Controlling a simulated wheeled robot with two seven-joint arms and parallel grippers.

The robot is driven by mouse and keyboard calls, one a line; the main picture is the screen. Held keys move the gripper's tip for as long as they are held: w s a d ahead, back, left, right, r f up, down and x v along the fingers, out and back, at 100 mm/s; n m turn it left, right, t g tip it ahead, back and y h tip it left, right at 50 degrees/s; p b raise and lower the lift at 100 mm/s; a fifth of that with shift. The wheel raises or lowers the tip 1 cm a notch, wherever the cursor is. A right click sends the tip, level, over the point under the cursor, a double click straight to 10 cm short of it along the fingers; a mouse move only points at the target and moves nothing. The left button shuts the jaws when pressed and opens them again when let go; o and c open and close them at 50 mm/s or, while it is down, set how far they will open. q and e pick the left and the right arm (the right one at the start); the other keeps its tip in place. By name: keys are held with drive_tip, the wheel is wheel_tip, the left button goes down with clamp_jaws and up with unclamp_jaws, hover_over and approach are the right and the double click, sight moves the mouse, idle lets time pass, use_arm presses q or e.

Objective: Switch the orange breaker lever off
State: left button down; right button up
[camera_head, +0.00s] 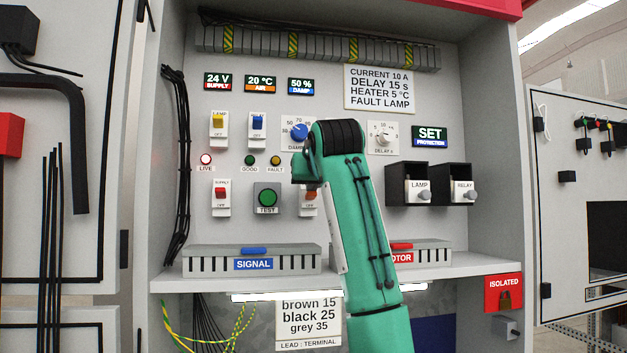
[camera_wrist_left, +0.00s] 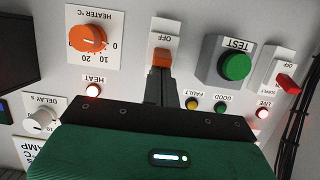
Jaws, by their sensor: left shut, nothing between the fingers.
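The orange breaker lever (camera_wrist_left: 162,57) sits on a white plate marked OFF, which appears upside down in the left wrist view. In the head view the lever (camera_head: 311,194) is partly hidden by my green left arm, above its OFF label. My left gripper (camera_wrist_left: 160,76) is shut and empty. In the wrist view its fingertips are right at the lever's edge; I cannot tell whether they touch it. In the head view the fingertips are hidden behind my arm. My right gripper is in neither view.
A green TEST button (camera_head: 267,197) and a red SUPPLY lever (camera_head: 221,192) are to the lever's left in the head view. An orange HEATER knob (camera_wrist_left: 88,38) is beside the lever. A shelf (camera_head: 350,271) runs below.

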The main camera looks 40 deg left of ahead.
sight(312, 197)
use_arm(q)
drive_tip(key=f+t+y+b, duration=0.1)
drive_tip(key=b, duration=0.1)
drive_tip(key=f+y+b, duration=0.1)
drive_tip(key=b, duration=0.2)
drive_tip(key=shift+s+d+f+t, duration=0.2)
drive_tip(key=shift+d+t, duration=0.1)
drive_tip(key=shift+t, duration=0.1)
drive_tip(key=shift+f+t+y+b, duration=0.3)
drive_tip(key=shift+t+y+b, duration=0.2)
drive_tip(key=shift+y+b, duration=0.35)
drive_tip(key=shift+h+b, duration=0.35)
drive_tip(key=shift+b, duration=0.05)
drive_tip(key=shift+s+d+f, duration=0.1)
